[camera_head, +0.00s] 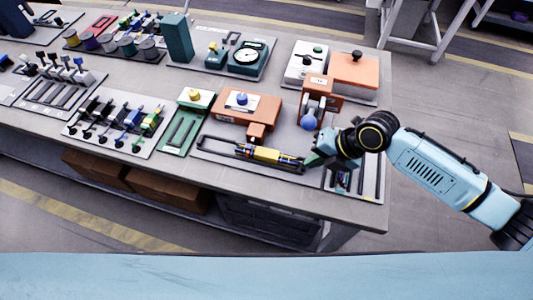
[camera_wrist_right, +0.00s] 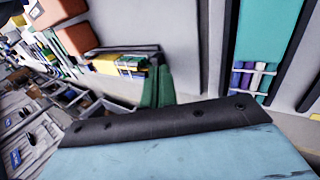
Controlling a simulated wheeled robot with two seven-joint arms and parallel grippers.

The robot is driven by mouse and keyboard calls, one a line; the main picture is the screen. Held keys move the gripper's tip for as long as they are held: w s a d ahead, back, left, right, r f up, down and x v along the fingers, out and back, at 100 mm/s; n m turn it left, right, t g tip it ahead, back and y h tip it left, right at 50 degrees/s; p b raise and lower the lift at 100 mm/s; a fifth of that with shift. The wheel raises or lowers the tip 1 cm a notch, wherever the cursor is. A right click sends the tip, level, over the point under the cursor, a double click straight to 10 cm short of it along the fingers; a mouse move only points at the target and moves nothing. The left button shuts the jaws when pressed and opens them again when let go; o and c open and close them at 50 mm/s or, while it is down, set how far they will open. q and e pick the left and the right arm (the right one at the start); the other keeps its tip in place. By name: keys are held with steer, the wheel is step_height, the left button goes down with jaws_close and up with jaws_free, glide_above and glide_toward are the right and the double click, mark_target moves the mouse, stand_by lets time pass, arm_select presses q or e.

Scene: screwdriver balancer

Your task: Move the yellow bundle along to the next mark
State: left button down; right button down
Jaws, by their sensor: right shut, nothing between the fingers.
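The yellow bundle (camera_head: 264,154) lies in a long dark-edged track (camera_head: 220,148) near the front of the table, below an orange block. It is a yellow block with dark parts at its right end. My right gripper (camera_head: 312,160) is at the right end of the track, just right of the bundle. Its green fingers are shut and empty. In the right wrist view the green fingers (camera_wrist_right: 158,86) are together, and the yellow bundle (camera_wrist_right: 115,64) shows to their left. Whether the fingertips touch it I cannot tell. My left gripper is not in view.
An orange machine (camera_head: 246,106) with a blue knob stands behind the track. A green slotted plate (camera_head: 182,131) is to the left. A dial gauge (camera_head: 247,57) stands farther back.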

step_height(320, 180, up, 7)
steer(key=p, duration=0.5)
steer(key=shift+p, duration=0.35)
steer(key=shift+d, duration=0.1)
steer(key=shift+s, duration=0.1)
